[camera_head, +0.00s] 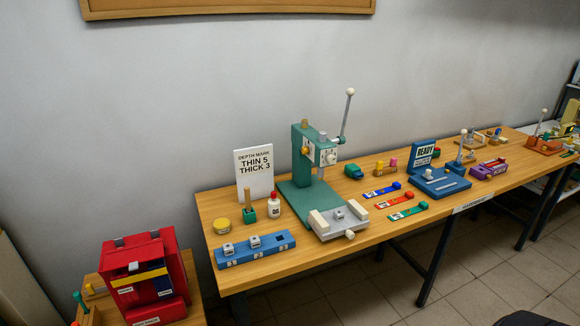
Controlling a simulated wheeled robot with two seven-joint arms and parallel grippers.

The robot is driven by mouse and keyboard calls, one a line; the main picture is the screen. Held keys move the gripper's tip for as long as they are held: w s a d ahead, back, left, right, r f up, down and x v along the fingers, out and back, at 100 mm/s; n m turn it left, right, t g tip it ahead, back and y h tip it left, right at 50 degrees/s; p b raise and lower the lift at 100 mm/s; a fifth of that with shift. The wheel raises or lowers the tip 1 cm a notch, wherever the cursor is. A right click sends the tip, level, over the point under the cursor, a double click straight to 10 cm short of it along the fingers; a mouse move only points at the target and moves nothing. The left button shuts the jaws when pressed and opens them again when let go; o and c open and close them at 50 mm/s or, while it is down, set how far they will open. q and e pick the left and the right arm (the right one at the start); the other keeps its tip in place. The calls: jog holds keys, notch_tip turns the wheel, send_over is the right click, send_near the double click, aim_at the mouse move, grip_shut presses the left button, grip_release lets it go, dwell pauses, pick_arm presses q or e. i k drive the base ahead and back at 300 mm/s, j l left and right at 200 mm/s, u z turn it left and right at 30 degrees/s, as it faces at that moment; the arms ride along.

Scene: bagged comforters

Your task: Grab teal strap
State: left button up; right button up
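A green to teal strap (408,212) lies flat near the front edge of the wooden table, right of the teal press (303,175). It is the nearest strap of a short row. A red-orange strap (394,199) and a blue strap (381,190) lie just behind it, roughly parallel. No gripper is clearly seen; a dark shape at the bottom right edge is too cut off to tell.
The press's grey plate with cream blocks (338,219) stands left of the straps. A blue "READY" station (438,181) stands to their right. A blue block tray (254,249) and a red case (146,279) are at the left. Bare wood (380,232) lies in front of the straps.

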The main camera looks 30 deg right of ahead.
aim_at(422, 205)
jog(key=z, duration=1.15)
